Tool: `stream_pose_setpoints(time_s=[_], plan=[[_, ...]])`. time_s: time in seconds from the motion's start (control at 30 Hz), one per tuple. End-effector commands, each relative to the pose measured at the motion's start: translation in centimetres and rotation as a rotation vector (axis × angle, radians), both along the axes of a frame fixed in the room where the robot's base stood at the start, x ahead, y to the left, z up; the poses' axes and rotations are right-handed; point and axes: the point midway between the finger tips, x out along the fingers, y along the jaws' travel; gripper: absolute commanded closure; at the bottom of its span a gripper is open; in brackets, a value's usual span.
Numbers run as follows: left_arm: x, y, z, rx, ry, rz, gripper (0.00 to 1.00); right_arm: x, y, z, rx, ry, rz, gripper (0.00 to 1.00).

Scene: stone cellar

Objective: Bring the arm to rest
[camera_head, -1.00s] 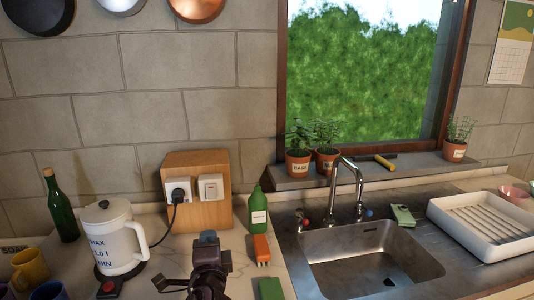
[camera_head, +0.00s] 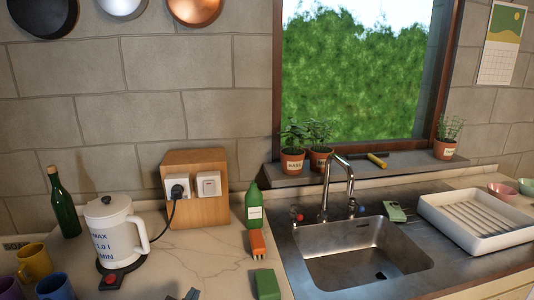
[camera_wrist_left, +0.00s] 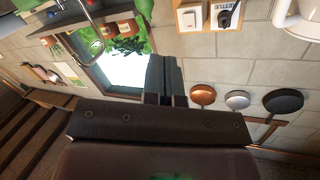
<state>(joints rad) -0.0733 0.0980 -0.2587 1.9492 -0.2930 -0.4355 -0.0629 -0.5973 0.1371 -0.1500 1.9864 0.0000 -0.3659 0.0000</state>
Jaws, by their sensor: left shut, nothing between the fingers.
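My left gripper (camera_wrist_left: 165,80) shows in the left wrist view with its dark fingers together and nothing between them. In the head view only a small dark piece of it (camera_head: 188,294) shows at the bottom edge, in front of the counter, left of the green block. The rest of my left arm is out of the head view. My right gripper is in neither view.
A white kettle (camera_head: 118,232) stands left on the marble counter (camera_head: 205,262), with mugs and a green bottle (camera_head: 63,207) beside it.

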Motion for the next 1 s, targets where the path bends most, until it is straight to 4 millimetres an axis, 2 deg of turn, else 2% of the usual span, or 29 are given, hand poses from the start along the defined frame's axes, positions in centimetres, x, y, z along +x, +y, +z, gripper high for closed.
stream_pose_setpoints(time_s=[0.03,0.17,0.3,0.5,0.6,0.7,1.0], plan=[[-1.8,1.4,-2.2,-0.074,0.048,0.014,1.0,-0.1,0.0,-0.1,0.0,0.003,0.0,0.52],[-6.3,4.3,-6.7,-0.225,0.149,0.06,1.0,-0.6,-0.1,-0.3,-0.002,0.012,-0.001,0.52],[-11.8,7.3,-11.2,-0.302,0.257,0.127,1.0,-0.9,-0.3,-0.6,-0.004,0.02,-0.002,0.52],[-18.6,10.3,-15.7,-0.295,0.383,0.208,1.0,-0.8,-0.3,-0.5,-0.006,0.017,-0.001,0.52],[-20.6,10.7,-16.8,-0.291,0.419,0.226,1.0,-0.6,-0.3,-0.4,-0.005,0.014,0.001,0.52],[-21.5,10.8,-17.3,-0.29,0.435,0.232,1.0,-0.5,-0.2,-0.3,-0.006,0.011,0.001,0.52],[-21.6,10.8,-17.3,-0.288,0.437,0.233,1.0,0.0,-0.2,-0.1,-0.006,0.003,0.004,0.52]])
